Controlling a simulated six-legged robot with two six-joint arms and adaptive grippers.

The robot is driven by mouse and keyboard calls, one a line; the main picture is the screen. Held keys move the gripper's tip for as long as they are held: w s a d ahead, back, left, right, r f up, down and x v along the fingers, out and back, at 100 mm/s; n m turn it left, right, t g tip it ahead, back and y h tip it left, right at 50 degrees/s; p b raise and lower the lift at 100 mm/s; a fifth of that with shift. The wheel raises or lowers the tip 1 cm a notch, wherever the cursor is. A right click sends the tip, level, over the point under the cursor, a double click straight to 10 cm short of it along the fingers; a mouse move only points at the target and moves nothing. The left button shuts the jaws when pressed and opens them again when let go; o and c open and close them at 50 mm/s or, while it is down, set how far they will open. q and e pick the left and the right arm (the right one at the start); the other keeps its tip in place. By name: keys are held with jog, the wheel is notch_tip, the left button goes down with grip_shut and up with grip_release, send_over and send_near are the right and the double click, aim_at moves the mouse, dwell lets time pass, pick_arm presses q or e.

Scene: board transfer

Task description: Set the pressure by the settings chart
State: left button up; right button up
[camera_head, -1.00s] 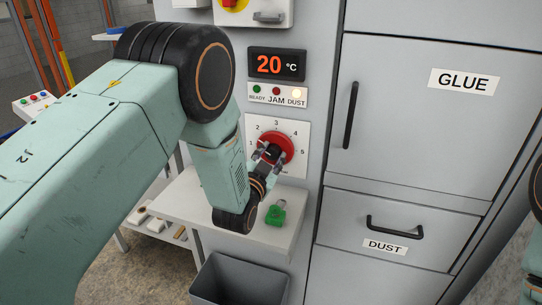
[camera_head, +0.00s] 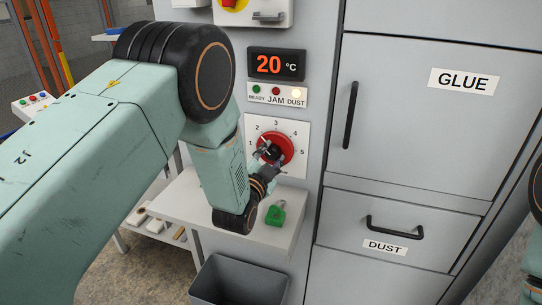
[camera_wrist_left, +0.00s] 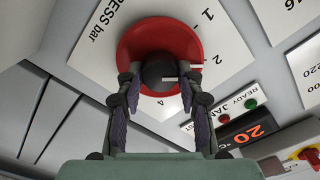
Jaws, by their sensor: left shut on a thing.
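The red pressure knob (camera_head: 287,146) sits on a white dial plate (camera_head: 297,129) marked 1 to 5. In the left wrist view the knob (camera_wrist_left: 135,45) has a black middle grip (camera_wrist_left: 157,72) and a thin white pointer line, which points roughly toward the 2. My left gripper (camera_head: 269,155) is at the knob. In the left wrist view its two fingers (camera_wrist_left: 163,84) close on the black grip from both sides. The fingers partly hide the dial in the head view. I cannot make out a settings chart for certain. My right gripper is out of view.
A display (camera_head: 277,65) above reads 20 °C. Below it the DUST lamp (camera_head: 297,94) is lit. A green padlock-like object (camera_head: 275,214) lies on the shelf (camera_head: 180,203) under the dial. A grey bin (camera_head: 240,283) stands below. Cabinet doors with handles are at right.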

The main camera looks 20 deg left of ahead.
pick_arm(q)
jog(key=o, duration=1.1)
jog(key=shift+s+d+r, duration=0.1)
jog(key=shift+s, duration=0.05)
jog(key=shift+o, duration=0.3)
jog(key=s, duration=1.1)
jog(key=shift+s+a, duration=0.25)
jog(key=shift+s, duration=0.15)
jog(key=shift+a, duration=0.1)
